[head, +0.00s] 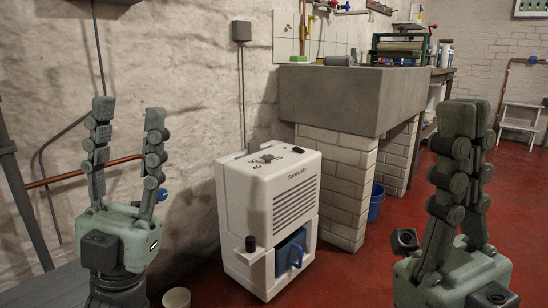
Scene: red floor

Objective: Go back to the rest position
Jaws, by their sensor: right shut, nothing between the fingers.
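My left gripper (128,112) stands at the left of the head view with its fingers pointing up. Its two fingers are spread apart and nothing is between them. My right gripper (465,112) stands at the lower right, also pointing up. Its fingers are together and hold nothing. Both grippers are raised in front of the camera and apart from other things.
A white boxy machine (268,205) with a blue container (291,252) in its front stands between the grippers. Behind it is a grey stone sink (325,98) on white brick supports. A pale cup (176,298) is at the bottom edge. Red floor (365,270) is clear right of the machine.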

